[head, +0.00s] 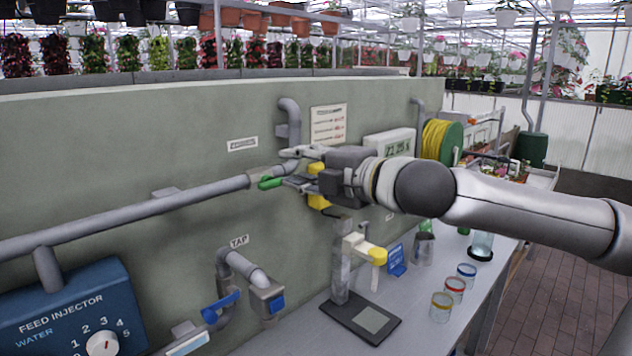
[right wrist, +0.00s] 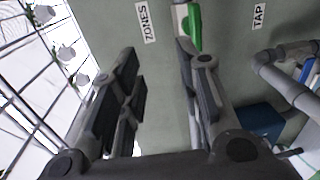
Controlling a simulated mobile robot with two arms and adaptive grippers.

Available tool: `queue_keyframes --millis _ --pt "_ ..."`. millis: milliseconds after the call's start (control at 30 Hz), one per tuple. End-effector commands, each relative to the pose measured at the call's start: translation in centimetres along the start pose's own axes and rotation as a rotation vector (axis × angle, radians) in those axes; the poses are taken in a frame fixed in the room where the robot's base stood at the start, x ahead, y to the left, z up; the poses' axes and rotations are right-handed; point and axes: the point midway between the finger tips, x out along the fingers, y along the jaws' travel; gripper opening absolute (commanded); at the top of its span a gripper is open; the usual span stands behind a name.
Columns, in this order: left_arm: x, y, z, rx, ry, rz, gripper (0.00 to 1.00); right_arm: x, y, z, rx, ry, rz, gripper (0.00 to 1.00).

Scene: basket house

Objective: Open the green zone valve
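The green valve handle (head: 268,183) sits on the grey pipe along the wall, just left of my right gripper's fingertips. My right gripper (head: 290,168) reaches in from the right with its fingers spread and nothing between them. In the right wrist view the gripper (right wrist: 158,75) is open too. There the green handle (right wrist: 194,27) lies beyond the tip of the right-hand finger, outside the gap between the fingers. I cannot tell whether that finger touches it. The valve body behind the gripper is partly hidden. My left gripper is not in view.
Yellow parts (head: 318,201) show beside my right gripper. Below are a tap pipe with a blue handle (head: 219,306), a blue feed injector box (head: 65,310), and a grey stand (head: 340,260). Several glass jars (head: 441,307) stand on the table. A yellow hose reel (head: 437,140) hangs further right.

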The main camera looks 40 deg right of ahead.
Motion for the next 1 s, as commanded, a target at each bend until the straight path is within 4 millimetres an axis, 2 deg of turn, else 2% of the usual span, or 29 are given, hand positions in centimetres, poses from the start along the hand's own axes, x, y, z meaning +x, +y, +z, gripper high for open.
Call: queue_keyframes --millis 133,500,1000 --pt "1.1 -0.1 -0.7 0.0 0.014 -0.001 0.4 -1.1 -0.4 0.0 -0.001 -0.003 -0.001 0.32" --pt "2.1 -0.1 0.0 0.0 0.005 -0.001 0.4 -3.3 -0.5 0.0 0.001 -0.001 -0.002 0.32" --pt "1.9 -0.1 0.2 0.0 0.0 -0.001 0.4 -3.5 -0.4 0.0 0.003 -0.001 -0.003 0.32"
